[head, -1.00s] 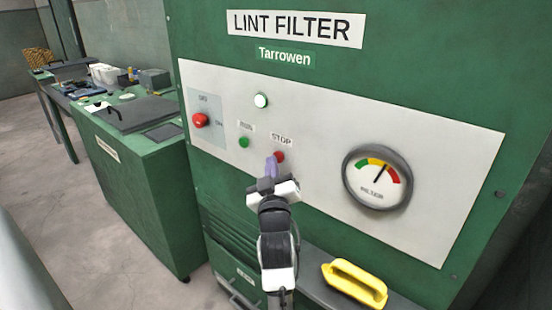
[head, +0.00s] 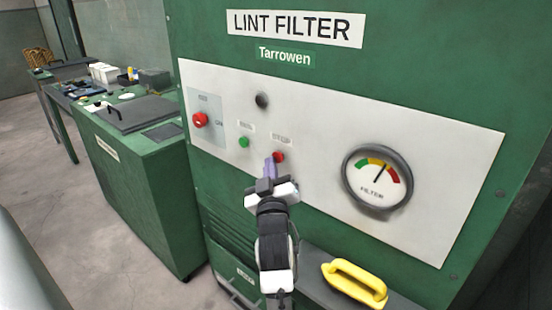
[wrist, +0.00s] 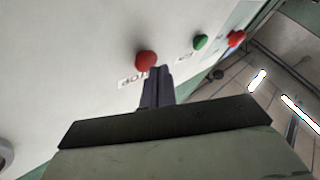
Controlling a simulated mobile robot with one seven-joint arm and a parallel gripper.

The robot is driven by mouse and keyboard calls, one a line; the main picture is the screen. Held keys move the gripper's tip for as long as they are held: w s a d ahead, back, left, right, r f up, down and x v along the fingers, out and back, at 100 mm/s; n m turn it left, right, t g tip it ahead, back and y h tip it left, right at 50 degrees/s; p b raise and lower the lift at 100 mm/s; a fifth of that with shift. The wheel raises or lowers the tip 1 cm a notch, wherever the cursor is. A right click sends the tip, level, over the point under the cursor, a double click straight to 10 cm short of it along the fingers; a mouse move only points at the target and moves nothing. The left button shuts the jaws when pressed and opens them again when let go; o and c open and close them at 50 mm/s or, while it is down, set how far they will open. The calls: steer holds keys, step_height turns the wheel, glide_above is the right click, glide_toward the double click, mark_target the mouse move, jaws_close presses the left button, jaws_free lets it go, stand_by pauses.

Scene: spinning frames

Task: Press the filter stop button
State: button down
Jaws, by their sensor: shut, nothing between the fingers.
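The lint filter's white panel (head: 310,189) holds a red stop button (head: 279,156) under a STOP label. The same button shows in the wrist view (wrist: 146,60), right by my fingertips. My gripper (head: 270,162) is shut and empty, its purple-grey fingers pointing at the panel just beside and below the stop button. In the wrist view the shut fingers (wrist: 158,78) overlap the lower right edge of the button's outline; I cannot tell whether they touch it. The round indicator lamp (head: 262,100) above is dark.
A green button (head: 243,142) and a red knob switch (head: 200,120) sit left of the stop button. A dial gauge (head: 377,178) is to the right, its needle near yellow and red. A yellow handle (head: 354,283) lies on the ledge below. A green bench (head: 140,190) stands left.

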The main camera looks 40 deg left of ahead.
steer(key=shift+s, duration=0.4)
steer(key=shift+s+a, duration=0.15)
steer(key=shift+s, duration=1.15)
steer(key=shift+s+a, duration=0.1)
steer(key=shift+s, duration=1.15)
steer(key=shift+r, duration=0.1)
